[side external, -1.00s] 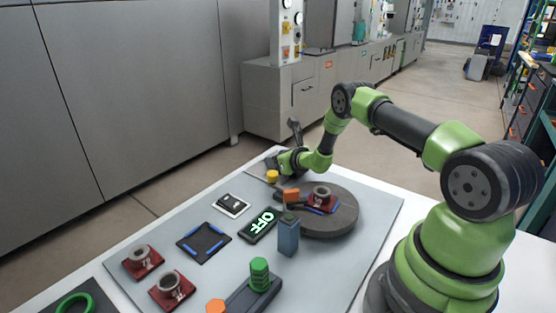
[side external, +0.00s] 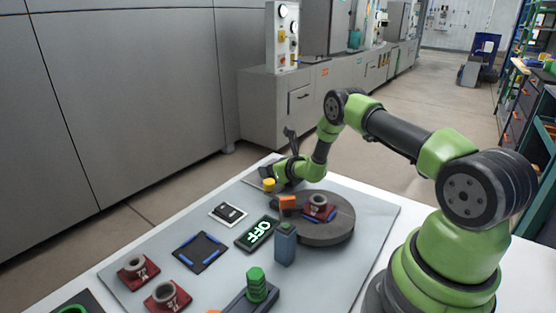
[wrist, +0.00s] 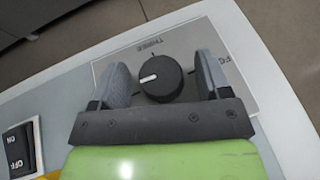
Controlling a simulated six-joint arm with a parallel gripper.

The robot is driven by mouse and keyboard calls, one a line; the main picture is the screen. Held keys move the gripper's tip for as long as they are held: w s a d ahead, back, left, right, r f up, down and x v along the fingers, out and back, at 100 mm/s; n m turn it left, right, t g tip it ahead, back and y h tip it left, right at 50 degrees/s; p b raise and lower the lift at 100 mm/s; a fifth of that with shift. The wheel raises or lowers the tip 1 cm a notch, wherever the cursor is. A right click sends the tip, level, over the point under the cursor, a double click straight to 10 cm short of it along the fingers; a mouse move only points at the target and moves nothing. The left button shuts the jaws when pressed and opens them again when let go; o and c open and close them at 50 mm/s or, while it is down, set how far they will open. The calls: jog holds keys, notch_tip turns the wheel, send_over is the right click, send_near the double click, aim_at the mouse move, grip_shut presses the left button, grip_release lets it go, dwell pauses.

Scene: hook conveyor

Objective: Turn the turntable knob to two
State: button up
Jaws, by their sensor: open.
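The black round knob (wrist: 168,84) sits on a grey plate (wrist: 243,88) at the far table corner. Its white pointer mark points left in the wrist view. My gripper (wrist: 163,72) is open, with one finger on each side of the knob; contact is unclear. In the side view my gripper (side external: 283,168) is at the far corner and hides the knob. The turntable (side external: 325,232) is a grey disc carrying a red part (side external: 319,208).
A yellow cylinder (side external: 269,185) stands close to my gripper. A blue-grey post (side external: 286,249) stands before the turntable. Red blocks (side external: 137,269) are at lower left.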

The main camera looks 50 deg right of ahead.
jog(key=v, duration=0.4)
jog(key=shift+s+r, duration=0.1)
notch_tip(320, 180, up, 7)
jog(key=shift+s, duration=0.15)
jog(key=shift+r, duration=0.1)
